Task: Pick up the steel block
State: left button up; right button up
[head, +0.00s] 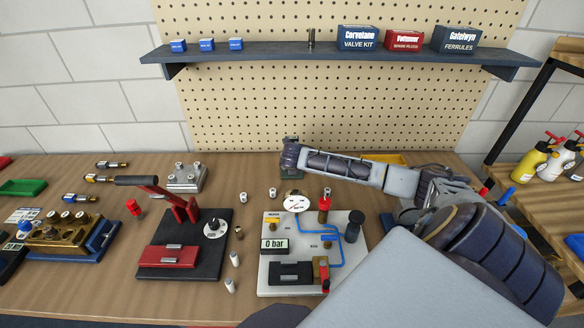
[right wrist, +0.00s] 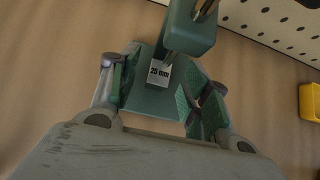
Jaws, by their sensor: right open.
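A grey metal block (head: 187,179) with several short pegs on top sits on the table at the back, left of centre; I take it for the steel block. My right gripper (head: 290,156) reaches over the back of the table, to the right of that block. In the right wrist view the open right gripper (right wrist: 160,85) has its fingers on either side of a green object (right wrist: 150,100) with a white label reading 25. I cannot tell whether the fingers touch it. The grey block does not show in the wrist view. My left gripper is not in view.
A black stand (head: 212,262) with a red lever and a white gauge panel (head: 345,252) reading 0 bar stand in front. A brass block (head: 65,238) is at left. A yellow tray (head: 392,159) and a pegboard (head: 330,105) are behind.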

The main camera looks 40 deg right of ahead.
jog(key=shift+w+d+f, duration=0.25)
jog(key=shift+w+f, duration=0.05)
jog(key=shift+f, duration=0.15)
grip_shut()
dwell(0.4)
